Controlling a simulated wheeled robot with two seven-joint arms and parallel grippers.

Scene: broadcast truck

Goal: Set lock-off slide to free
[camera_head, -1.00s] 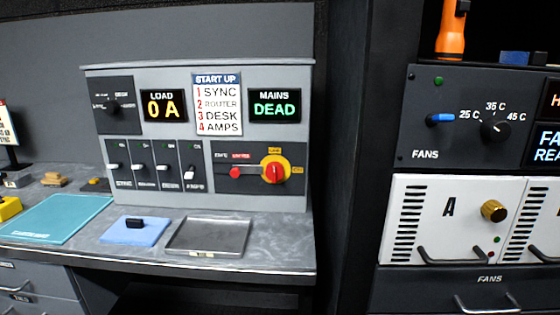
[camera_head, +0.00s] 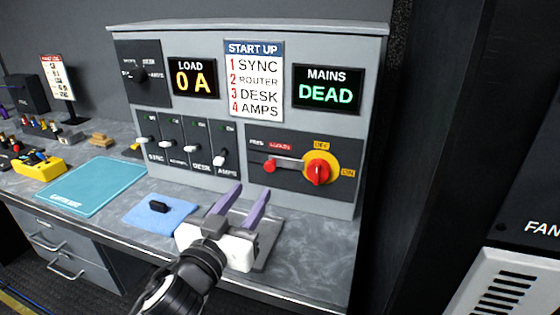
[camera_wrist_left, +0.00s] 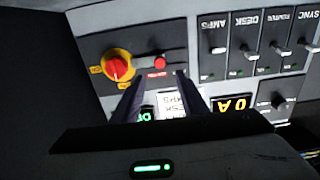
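The lock-off slide has a red knob (camera_head: 270,166) on a grey bar, on the dark mains panel (camera_head: 257,179). The bar runs right from the knob to the yellow-and-red rotary switch (camera_head: 318,170). The FREE and red LOCKED labels are above; the knob appears nearer LOCKED. My left gripper (camera_head: 252,190) is open and empty, just below and in front of the slide, apart from it. In the left wrist view, which is upside down, the knob (camera_wrist_left: 160,62) lies just beyond and between the open fingertips. My right gripper is not in view.
Several white sliders (camera_head: 192,147) sit left of the slide. LOAD 0 A (camera_head: 193,79) and MAINS DEAD (camera_head: 327,88) displays are above. A grey tray (camera_head: 268,244) is under my gripper, beside a blue pad (camera_head: 180,214) with a black block. A dark rack stands at right.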

